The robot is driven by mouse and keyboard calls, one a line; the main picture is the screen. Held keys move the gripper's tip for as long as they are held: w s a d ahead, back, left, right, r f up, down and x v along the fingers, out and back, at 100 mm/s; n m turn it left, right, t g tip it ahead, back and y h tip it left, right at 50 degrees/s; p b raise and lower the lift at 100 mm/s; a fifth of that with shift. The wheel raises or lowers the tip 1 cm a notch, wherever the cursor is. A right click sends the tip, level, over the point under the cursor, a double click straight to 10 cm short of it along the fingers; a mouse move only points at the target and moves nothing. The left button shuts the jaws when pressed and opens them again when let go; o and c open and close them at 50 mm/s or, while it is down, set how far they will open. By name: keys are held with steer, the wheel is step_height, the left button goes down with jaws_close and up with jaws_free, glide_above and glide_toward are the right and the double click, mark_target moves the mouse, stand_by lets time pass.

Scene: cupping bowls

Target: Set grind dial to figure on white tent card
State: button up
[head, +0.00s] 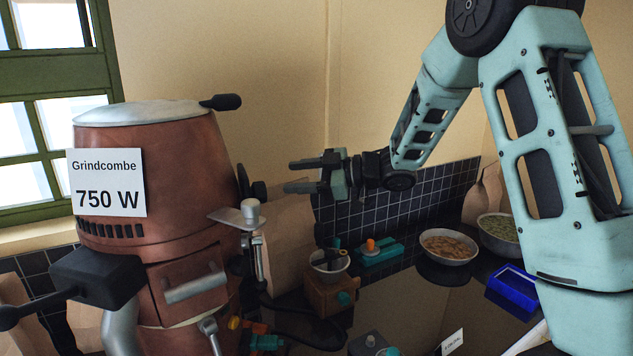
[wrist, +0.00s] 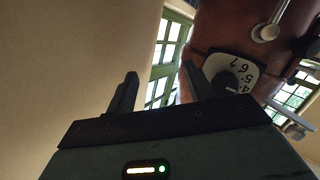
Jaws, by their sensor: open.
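The grind dial (wrist: 228,84) is a black knob on a white plate on the side of a brown machine (head: 180,190). In the wrist view the plate's figures show upside down, 4 to 7 among them; the knob's pointer is unclear. In the head view dark knob shapes (head: 259,190) stick out at the machine's right side. My gripper (head: 290,175) is open and empty, its fingers pointing left towards that side, apart from it. In the wrist view the dial lies right of my gripper (wrist: 160,74). A small white card (head: 452,342) stands low on the counter, its writing too small to read.
A "Grindcombe 750 W" label (head: 106,183) is on the machine. A metal lever (head: 240,216) sticks out below the dial side. A small wooden grinder (head: 331,290), bowls (head: 449,246) and a blue tray (head: 512,288) stand on the dark counter. A wall lies behind my gripper.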

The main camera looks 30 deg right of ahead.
steer(key=s+n+g+y, duration=0.5)
steer(key=s+n+g, duration=0.1)
steer(key=s+g, duration=0.15)
steer(key=w+a, duration=0.1)
steer(key=a, duration=0.6)
steer(key=shift+w+a+r, duration=0.25)
steer(key=shift+w+a, duration=0.15)
steer(key=shift+a, duration=0.35)
steer(key=shift+c, duration=0.6)
steer(key=shift+d+f, duration=0.1)
steer(key=c, duration=0.4)
